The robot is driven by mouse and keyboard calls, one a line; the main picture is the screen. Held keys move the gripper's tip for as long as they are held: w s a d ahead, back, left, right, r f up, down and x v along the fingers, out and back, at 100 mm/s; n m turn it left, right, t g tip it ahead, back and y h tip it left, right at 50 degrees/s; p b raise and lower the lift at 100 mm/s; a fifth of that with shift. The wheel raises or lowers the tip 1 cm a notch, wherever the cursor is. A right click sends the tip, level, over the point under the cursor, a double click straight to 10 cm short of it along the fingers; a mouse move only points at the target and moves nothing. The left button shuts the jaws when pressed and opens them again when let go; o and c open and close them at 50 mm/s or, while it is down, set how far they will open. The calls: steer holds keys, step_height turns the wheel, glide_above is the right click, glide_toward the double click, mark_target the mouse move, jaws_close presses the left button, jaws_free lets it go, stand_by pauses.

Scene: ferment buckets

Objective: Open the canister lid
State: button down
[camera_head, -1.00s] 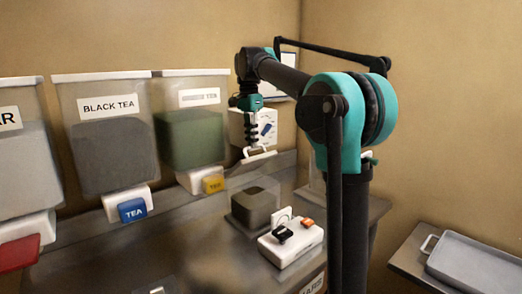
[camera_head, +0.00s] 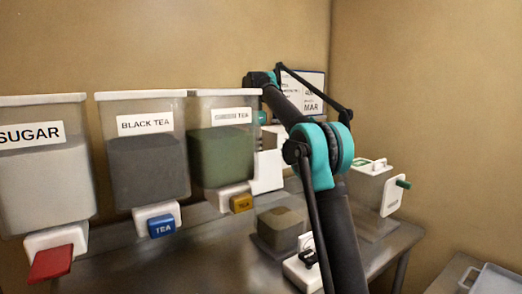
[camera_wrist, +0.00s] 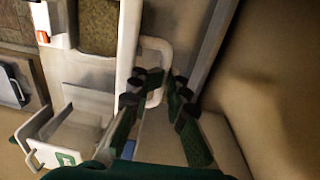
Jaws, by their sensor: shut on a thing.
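My gripper (camera_wrist: 160,84) is shut on a white loop handle (camera_wrist: 166,46) in the wrist view. The handle joins a long white strip (camera_wrist: 129,45), which looks like the canister lid seen edge-on. In the head view a white panel (camera_head: 267,172), probably this lid, stands tilted up beside the green tea bucket; the gripper itself is hidden behind my arm there. Brown contents also show in the wrist view (camera_wrist: 98,25).
Sugar (camera_head: 42,165), black tea (camera_head: 145,165) and green tea (camera_head: 220,150) buckets line the wall. A white scale-like device (camera_head: 299,272) stands near the canister, partly behind my arm. A tray (camera_head: 497,280) is at lower right.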

steer(key=shift+w+a+f, duration=0.7)
steer(key=shift+w+f, duration=0.1)
steer(key=shift+w+a, duration=0.1)
steer(key=shift+w+f, duration=0.1)
steer(key=shift+f, duration=0.05)
steer(key=c, duration=1.6)
jaws_free()
steer(key=shift+w+a+f, duration=0.1)
steer(key=shift+w+f, duration=0.05)
steer(key=shift+w, duration=0.1)
steer(key=shift+s+d, duration=0.1)
steer(key=shift+d, duration=0.15)
